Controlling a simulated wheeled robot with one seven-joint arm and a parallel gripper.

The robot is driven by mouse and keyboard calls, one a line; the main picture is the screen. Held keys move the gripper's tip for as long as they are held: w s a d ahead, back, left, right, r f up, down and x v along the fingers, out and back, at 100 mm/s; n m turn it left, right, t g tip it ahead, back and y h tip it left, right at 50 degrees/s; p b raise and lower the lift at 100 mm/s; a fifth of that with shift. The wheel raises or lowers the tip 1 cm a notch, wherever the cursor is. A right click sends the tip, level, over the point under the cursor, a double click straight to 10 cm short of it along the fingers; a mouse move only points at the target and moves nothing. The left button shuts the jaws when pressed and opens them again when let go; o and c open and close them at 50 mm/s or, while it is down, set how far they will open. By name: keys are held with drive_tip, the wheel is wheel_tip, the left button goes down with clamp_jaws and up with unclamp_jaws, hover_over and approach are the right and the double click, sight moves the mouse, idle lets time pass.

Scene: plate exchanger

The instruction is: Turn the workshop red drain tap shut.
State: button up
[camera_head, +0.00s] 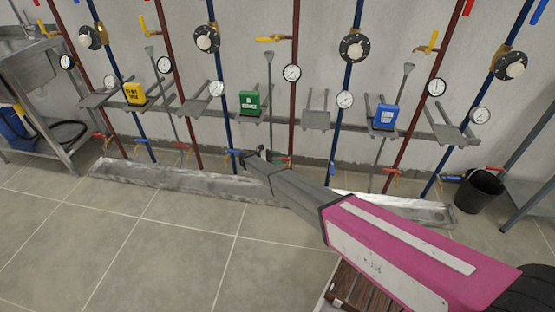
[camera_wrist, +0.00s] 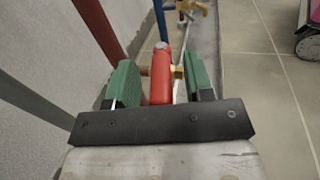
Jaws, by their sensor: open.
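In the wrist view a red tap handle (camera_wrist: 160,78) stands between the two green fingers of my gripper (camera_wrist: 160,85). The fingers are apart, one on each side of the handle; I cannot tell whether either touches it. A brass fitting (camera_wrist: 178,71) shows just beyond it. In the head view my gripper (camera_head: 272,157) is low at the wall, by the foot of a dark red pipe (camera_head: 294,100), and largely hides the tap there. I cannot read which label marks this tap as the workshop one.
Other red taps (camera_head: 390,170) and blue taps (camera_head: 232,151) line the low wall. A metal drain trough (camera_head: 160,178) runs beneath them. Yellow (camera_head: 134,94), green (camera_head: 250,103) and blue (camera_head: 386,117) boxes sit above. A black bucket (camera_head: 478,192) stands right. The tiled floor is open left.

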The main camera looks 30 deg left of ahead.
drive_tip(key=v, duration=1)
drive_tip(key=shift+s+a, duration=0.2)
drive_tip(key=shift+a, duration=0.05)
